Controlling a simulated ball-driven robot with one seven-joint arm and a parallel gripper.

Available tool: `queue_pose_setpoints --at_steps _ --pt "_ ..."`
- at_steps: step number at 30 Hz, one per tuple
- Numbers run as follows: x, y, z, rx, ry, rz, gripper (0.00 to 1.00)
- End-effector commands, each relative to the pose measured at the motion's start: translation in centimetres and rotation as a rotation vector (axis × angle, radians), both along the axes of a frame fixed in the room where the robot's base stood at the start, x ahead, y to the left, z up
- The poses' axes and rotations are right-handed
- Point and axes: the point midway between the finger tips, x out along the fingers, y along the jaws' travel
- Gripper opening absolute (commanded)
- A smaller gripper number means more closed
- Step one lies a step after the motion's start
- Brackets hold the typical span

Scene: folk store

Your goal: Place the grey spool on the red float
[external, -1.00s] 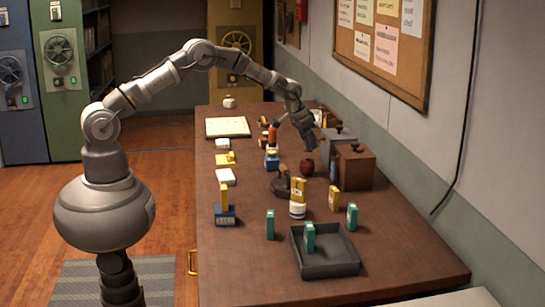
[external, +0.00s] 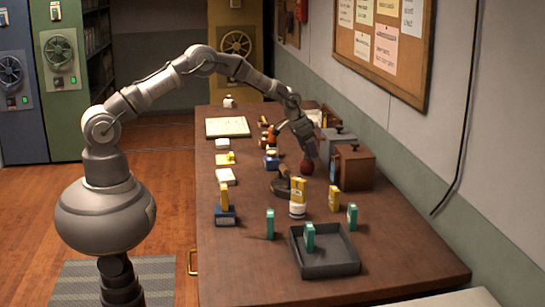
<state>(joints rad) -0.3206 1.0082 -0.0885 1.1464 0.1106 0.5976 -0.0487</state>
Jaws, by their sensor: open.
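A dark red rounded thing (external: 306,167), which looks like the red float, stands on the brown table right of the middle. My gripper (external: 311,156) is just above and beside it, pointing down. The gripper is open; its fingertips are small and I cannot tell whether they touch the red thing. I cannot make out the grey spool for certain; it may be hidden by the gripper or too small to tell.
A dark curved object (external: 283,186) and a white jar (external: 297,210) stand nearer the camera. A grey tray (external: 335,262) holds a teal box (external: 309,237). The front left of the table (external: 240,275) is clear.

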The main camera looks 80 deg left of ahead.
Motion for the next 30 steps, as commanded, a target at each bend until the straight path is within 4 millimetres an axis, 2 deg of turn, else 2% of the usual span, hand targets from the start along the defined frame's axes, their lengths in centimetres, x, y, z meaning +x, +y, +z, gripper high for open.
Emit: queue_pose_setpoints --at_steps 10,15,19,27,29,30 --pt "-2.7 -0.7 7.2 0.0 -0.003 0.001 0.65" --pt "-3.8 -1.0 9.9 0.001 -0.002 0.0 0.65" --pt "-4.3 -1.1 10.9 0.001 -0.002 0.0 0.65" --pt "-4.4 -1.2 11.2 0.001 -0.003 -0.001 0.65" --pt "-4.2 -1.5 12.3 0.006 -0.019 -0.005 0.65" --pt "-4.0 -1.9 13.9 0.013 -0.04 -0.012 0.65"
